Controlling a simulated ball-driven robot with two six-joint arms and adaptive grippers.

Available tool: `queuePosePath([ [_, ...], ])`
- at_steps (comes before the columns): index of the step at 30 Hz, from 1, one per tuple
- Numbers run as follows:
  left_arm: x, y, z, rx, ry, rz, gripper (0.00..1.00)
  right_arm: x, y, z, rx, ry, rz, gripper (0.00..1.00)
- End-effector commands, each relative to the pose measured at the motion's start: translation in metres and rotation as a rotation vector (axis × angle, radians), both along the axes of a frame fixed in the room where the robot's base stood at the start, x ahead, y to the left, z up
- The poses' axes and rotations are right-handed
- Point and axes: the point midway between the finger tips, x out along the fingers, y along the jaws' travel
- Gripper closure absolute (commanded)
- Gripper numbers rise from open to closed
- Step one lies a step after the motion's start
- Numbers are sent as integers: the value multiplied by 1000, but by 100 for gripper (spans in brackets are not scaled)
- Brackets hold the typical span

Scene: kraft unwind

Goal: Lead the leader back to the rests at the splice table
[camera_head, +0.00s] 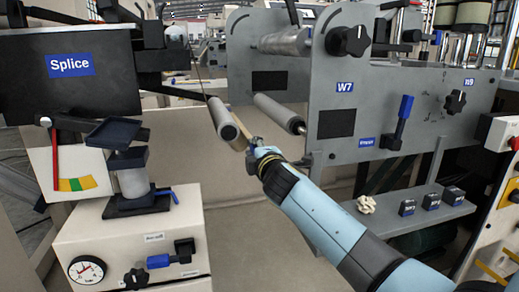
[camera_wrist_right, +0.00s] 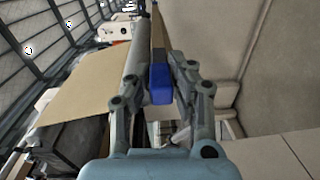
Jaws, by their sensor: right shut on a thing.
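My right gripper (camera_head: 255,155) is beside the lower end of a grey roller (camera_head: 222,118), in the gap between the splice unit and the W7 frame. In the right wrist view its fingers (camera_wrist_right: 160,100) are closed around a blue block (camera_wrist_right: 160,84). A narrow brown strip (camera_wrist_right: 158,38) runs away from this block; the two look like the leader. A tan edge (camera_head: 239,140) of it shows next to the roller in the head view. The dark splice unit (camera_head: 68,75), labelled Splice, is at the left. I cannot make out the rests. My left gripper is out of view.
The W7 panel (camera_head: 300,85) with a black knob stands right of my gripper, and a second roller (camera_head: 278,112) sticks out from it. A cream cabinet with a gauge (camera_head: 87,269) is at lower left. A small shelf (camera_head: 395,215) holds small black blocks.

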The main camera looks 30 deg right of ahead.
Motion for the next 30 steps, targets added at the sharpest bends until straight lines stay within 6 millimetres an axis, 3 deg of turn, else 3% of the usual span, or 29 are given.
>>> queuePosePath([
  [1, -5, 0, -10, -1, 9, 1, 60, 1, 4, -13, 1, 3, 1, 100],
  [6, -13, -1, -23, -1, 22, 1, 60, 3, 14, -27, 1, 3, 0, 100],
  [17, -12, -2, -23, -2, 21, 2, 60, 5, 17, -24, 0, -1, 1, 100],
  [30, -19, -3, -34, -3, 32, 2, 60, 18, 66, -25, 4, -1, 1, 100],
])
